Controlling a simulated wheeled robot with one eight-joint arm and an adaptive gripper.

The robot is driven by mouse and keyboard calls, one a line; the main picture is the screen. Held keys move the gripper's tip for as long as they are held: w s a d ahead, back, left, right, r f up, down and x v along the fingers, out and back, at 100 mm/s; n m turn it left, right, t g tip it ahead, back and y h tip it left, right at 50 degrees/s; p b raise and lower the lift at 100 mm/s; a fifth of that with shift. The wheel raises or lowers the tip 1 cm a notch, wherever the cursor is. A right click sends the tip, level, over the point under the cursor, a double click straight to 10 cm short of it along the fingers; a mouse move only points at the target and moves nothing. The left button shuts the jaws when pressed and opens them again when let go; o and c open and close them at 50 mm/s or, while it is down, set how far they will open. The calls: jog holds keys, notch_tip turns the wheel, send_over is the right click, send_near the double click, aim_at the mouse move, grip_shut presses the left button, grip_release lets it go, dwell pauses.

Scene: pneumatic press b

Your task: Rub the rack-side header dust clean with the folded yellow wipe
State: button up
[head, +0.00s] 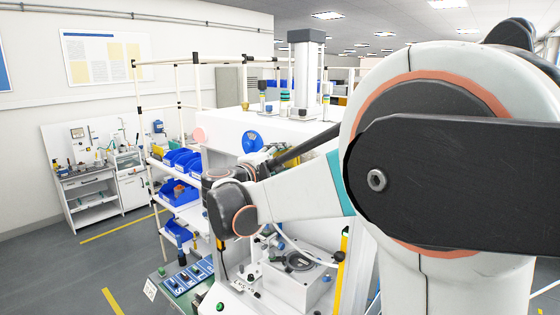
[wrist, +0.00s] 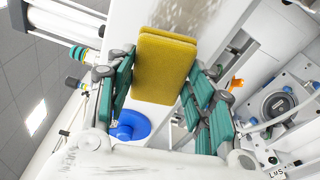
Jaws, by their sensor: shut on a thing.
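The folded yellow wipe (wrist: 163,68) is between the two green-padded fingers of my gripper (wrist: 161,62) in the wrist view. My gripper is shut on it, and its flat face and folded edge show beyond the fingertips. A greyish-brown speckled dust patch (wrist: 190,14) lies on the white header (wrist: 232,22) at the top of the wrist view, just past the wipe's far edge. I cannot tell whether the wipe touches the header. In the head view the white header (head: 300,130) shows behind my arm.
A blue disc (head: 252,141) is on the header front; it also shows below the wipe in the wrist view (wrist: 130,125). A rack with blue bins (head: 180,192) stands left of the press. A press fixture (head: 298,262) and yellow-black post (head: 342,258) are below my arm.

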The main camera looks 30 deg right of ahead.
jog(key=shift+x, duration=0.95)
dwell(0.4)
jog(key=shift+s, duration=0.2)
jog(key=s+d, duration=0.5)
jog(key=s, duration=0.8)
dwell(1.1)
jog(key=shift+w+a+r, duration=0.1)
jog(key=shift+w+a, duration=0.05)
jog(key=shift+w+a+b, duration=0.65)
jog(key=shift+w+a, duration=0.15)
jog(key=shift+w, duration=1.35)
jog(key=shift+w+a+b, duration=0.6)
jog(key=shift+w+a, duration=0.15)
jog(key=shift+w, duration=1.4)
jog(key=shift+w+a+b, duration=0.65)
jog(key=shift+w+a, duration=0.15)
jog(key=shift+w, duration=1.4)
